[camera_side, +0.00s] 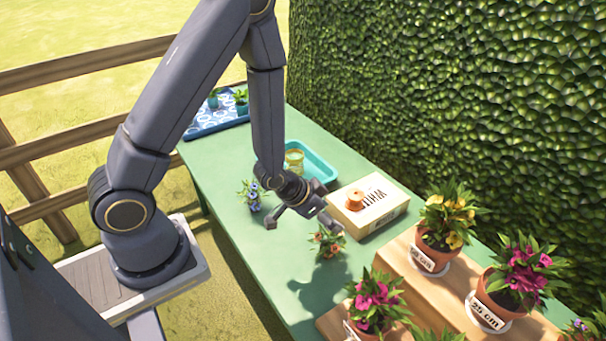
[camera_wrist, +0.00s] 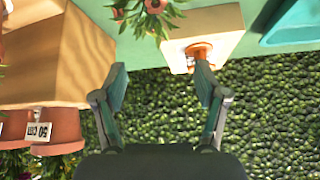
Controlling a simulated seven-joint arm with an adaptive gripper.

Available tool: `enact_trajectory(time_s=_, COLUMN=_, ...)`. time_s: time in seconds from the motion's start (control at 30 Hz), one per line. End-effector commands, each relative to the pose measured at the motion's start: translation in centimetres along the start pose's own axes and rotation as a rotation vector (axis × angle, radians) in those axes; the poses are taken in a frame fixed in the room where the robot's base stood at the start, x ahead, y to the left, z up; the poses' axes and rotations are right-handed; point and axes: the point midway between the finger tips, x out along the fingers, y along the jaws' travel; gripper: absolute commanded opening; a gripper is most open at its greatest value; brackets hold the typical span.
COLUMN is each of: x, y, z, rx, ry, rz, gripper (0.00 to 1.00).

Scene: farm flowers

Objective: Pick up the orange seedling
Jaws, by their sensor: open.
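A small seedling with orange-pink blooms and green leaves (camera_side: 327,241) stands on the green table, in front of the cardboard box. In the wrist view the seedling (camera_wrist: 152,14) shows at the top edge, partly cut off. My gripper (camera_side: 299,222) is open and empty above the table, just up and left of the seedling in the side view. In the wrist view its two fingers (camera_wrist: 160,70) are spread apart, and the seedling lies beyond their tips, not between them. Another seedling with blue-violet blooms (camera_side: 252,194) stands to the left.
A cardboard box (camera_side: 385,212) with an orange-brown spool-like thing (camera_side: 354,199) on it stands close to the seedling. A turquoise tray (camera_side: 322,168) holds a yellowish tin (camera_side: 294,160). Wooden steps (camera_side: 440,292) carry potted flowers at right. A patterned blue tray (camera_side: 212,128) is far back.

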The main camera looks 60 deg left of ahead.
Motion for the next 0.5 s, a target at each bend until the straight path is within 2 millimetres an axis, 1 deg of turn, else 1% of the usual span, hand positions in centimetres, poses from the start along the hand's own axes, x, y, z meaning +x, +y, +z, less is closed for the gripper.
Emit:
enact_trajectory(time_s=0.03, x=0.8, y=0.3, z=2.2, rx=-0.004, ry=-0.054, rz=0.01, gripper=0.72)
enact_trajectory(time_s=0.1, x=1.3, y=0.6, z=4.1, rx=-0.008, ry=-0.099, rz=0.018, gripper=0.72)
enact_trajectory(time_s=0.17, x=1.6, y=0.8, z=5.0, rx=-0.01, ry=-0.121, rz=0.022, gripper=0.72)
enact_trajectory(time_s=0.27, x=2.4, y=0.9, z=5.7, rx=-0.012, ry=-0.135, rz=0.024, gripper=0.72)
enact_trajectory(time_s=0.5, x=5.5, y=0.9, z=6.1, rx=-0.012, ry=-0.134, rz=0.023, gripper=0.72)
